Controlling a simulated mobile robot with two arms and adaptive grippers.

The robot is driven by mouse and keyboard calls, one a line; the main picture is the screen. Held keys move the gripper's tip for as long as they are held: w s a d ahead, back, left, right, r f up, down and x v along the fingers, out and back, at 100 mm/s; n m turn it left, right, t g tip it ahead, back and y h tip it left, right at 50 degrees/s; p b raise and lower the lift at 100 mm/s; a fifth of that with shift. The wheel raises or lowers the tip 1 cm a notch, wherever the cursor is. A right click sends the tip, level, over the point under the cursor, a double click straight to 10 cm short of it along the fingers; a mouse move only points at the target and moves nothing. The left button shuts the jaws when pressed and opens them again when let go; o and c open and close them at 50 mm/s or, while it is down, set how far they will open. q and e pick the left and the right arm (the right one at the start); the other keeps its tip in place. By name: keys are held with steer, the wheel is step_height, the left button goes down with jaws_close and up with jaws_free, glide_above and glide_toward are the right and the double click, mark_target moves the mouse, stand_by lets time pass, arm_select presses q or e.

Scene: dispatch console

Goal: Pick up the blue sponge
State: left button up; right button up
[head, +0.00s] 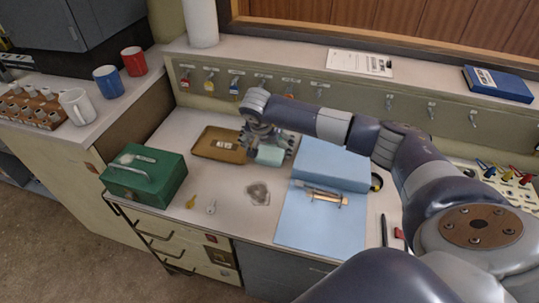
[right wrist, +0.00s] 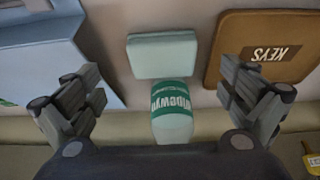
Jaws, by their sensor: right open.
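A pale blue-green block (head: 271,155), which looks like the sponge, lies on the desk beside the brown key tray. It also shows in the right wrist view (right wrist: 162,55), at the upper middle, flat on the desk. My right gripper (head: 266,142) is just above and behind it. In the right wrist view the fingers are wide apart, one each side, with nothing between them held. A white bottle with a green label (right wrist: 172,113) stands close beside the block, between the finger bases in that view. My left gripper is out of view.
The brown key tray (head: 205,153) is left of the block, and a blue folder (head: 330,174) is right. A green box (head: 130,188) stands at the desk's left. Small keys (head: 190,201) lie in front. Hooks with keys line the back panel (head: 335,93).

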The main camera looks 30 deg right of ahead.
mark_target(269, 155)
steer(key=shift+f, duration=0.45)
steer(key=p+x, duration=0.1)
steer(key=x, duration=0.3)
steer(key=shift+w+a+f, duration=0.1)
steer(key=shift+w, duration=0.1)
steer(key=c, duration=1.1)
